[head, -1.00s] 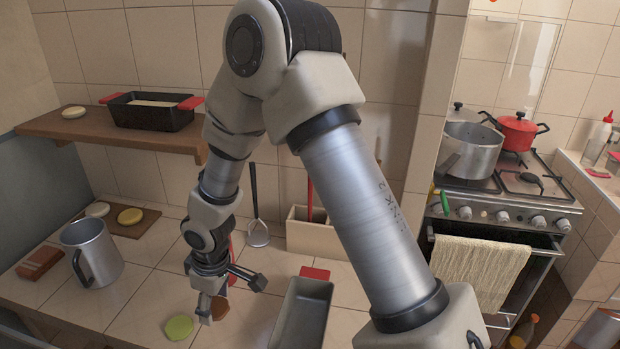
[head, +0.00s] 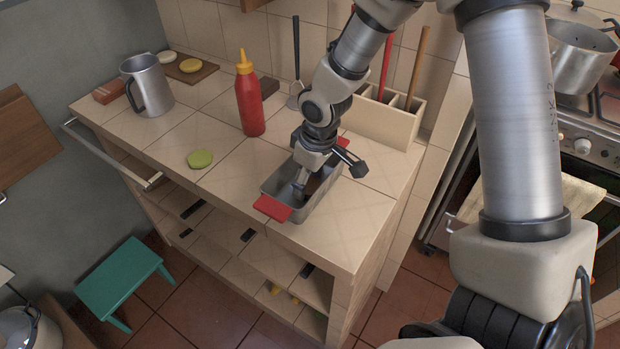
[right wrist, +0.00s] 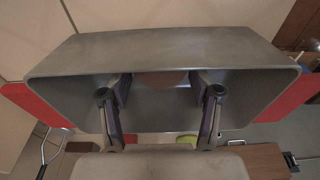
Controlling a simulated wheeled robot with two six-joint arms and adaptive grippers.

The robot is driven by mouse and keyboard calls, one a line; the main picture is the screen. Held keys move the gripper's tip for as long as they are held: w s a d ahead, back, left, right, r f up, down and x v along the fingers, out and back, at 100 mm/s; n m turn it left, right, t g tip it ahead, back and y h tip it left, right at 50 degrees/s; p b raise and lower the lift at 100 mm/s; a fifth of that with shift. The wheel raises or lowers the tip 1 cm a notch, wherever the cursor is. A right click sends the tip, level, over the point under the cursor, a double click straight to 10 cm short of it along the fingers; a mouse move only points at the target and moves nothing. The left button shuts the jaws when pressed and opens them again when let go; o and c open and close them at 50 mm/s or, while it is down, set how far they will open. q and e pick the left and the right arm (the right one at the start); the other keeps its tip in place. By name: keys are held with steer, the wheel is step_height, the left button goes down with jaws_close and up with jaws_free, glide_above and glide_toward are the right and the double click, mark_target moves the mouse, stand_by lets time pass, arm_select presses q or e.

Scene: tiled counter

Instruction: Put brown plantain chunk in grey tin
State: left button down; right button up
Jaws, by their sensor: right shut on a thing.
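The grey tin (head: 313,203) with red handles stands on the tiled counter; its metal wall (right wrist: 160,45) fills the right wrist view. My right gripper (head: 302,182) reaches down into the tin. In the right wrist view the fingers (right wrist: 161,92) are inside the tin, on either side of the brown plantain chunk (right wrist: 160,79), and shut on it. The chunk is partly hidden there, and hidden in the head view. I cannot tell whether it touches the tin's floor. My left gripper is not in view.
A green chunk (head: 200,159) lies left of the tin. A red sauce bottle (head: 249,100) stands behind it, near a metal mug (head: 147,86). A utensil box (head: 385,122) stands against the wall. The counter's front edge is close to the tin.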

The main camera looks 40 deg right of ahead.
mark_target(315, 188)
steer(key=shift+w+a+f, duration=0.1)
steer(key=shift+w+a, duration=0.05)
steer(key=shift+w, duration=0.15)
steer(key=shift+s+f, duration=0.15)
steer(key=shift+f, duration=0.05)
steer(key=o, duration=1)
steer(key=shift+r, duration=0.1)
steer(key=shift+r, duration=0.4)
steer(key=r, duration=0.3)
steer(key=s+r+p, duration=0.1)
steer(key=r, duration=0.7)
steer(key=shift+s+d+r+p, duration=0.2)
steer(key=shift+s+d+p, duration=0.1)
steer(key=shift+s+d, duration=0.05)
